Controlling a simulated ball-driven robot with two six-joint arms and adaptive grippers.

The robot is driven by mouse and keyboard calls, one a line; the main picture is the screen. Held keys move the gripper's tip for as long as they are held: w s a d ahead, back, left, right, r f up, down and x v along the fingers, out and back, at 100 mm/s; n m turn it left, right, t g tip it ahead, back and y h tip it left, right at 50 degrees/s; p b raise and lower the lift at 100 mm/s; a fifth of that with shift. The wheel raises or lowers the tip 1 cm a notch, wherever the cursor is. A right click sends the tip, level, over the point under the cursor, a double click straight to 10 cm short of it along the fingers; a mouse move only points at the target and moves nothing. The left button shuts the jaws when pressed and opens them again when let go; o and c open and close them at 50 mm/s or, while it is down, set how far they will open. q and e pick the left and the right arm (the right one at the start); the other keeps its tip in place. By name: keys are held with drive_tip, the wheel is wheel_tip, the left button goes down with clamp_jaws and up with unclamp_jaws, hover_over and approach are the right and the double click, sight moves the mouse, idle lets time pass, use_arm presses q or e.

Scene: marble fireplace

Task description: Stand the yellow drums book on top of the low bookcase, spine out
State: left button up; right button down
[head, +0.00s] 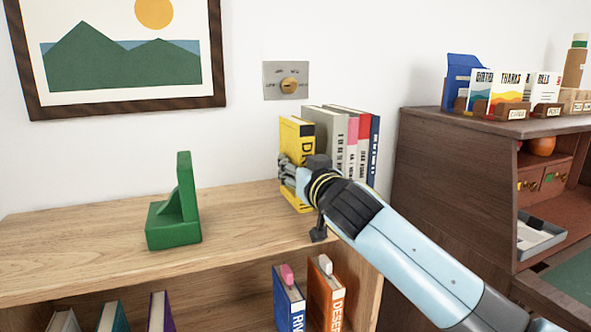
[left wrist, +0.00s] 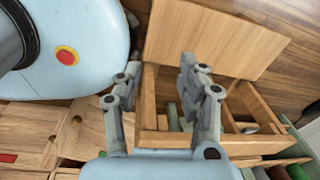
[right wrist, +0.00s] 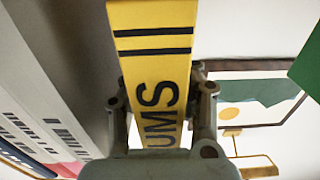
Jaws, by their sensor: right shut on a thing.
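The yellow drums book (head: 296,138) stands upright on top of the low bookcase (head: 95,245), at the left end of a row of books, its lettered spine facing out. My right gripper (head: 290,178) is shut on the yellow book around its lower spine. In the right wrist view the yellow spine (right wrist: 155,70) with black bands and the letters UMS shows between the fingers. A grey book stands close beside it. My left gripper (left wrist: 160,85) is open and empty, above a wooden box with compartments (left wrist: 150,135) in the left wrist view.
Several books (head: 350,125) stand right of the yellow one. A green bookend (head: 175,215) stands to the left, with bare wood between. More books, such as a blue one (head: 289,300), fill the shelf below. A dark desk (head: 440,170) stands at right.

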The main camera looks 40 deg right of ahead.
drive_tip(key=shift+r, duration=0.15)
drive_tip(key=shift+f+b, duration=0.6)
drive_tip(key=shift+f, duration=0.05)
drive_tip(key=c, duration=1)
unclamp_jaws()
drive_tip(key=shift+r+p, duration=0.25)
drive_tip(key=shift+p, duration=0.05)
drive_tip(key=v, duration=1.2)
drive_tip(key=shift+r, duration=0.4)
